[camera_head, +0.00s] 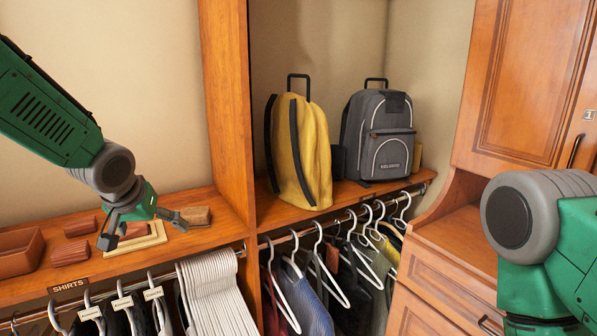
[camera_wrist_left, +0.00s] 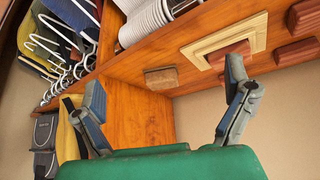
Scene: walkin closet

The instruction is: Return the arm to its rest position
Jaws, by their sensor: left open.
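My left arm comes in from the left in the head view. Its gripper (camera_head: 145,232) is open and empty, with fingers spread above the shelf. Beneath it is a pale square wooden tray (camera_head: 135,245) with a reddish block (camera_head: 134,230) on it, partly hidden by the fingers. In the left wrist view the open gripper (camera_wrist_left: 165,92) has nothing between its fingers, and the tray (camera_wrist_left: 258,32) and reddish block (camera_wrist_left: 214,60) show beyond the right finger. My right arm shows at the right edge of the head view, its gripper out of sight.
A brown block (camera_head: 196,216) sits right of the tray; reddish blocks (camera_head: 70,252) and an open box (camera_head: 20,252) lie left. A wooden divider (camera_head: 228,100) stands to the right. Beyond it are yellow (camera_head: 312,150) and grey (camera_head: 392,155) backpacks. Clothes on hangers (camera_head: 330,275) hang below.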

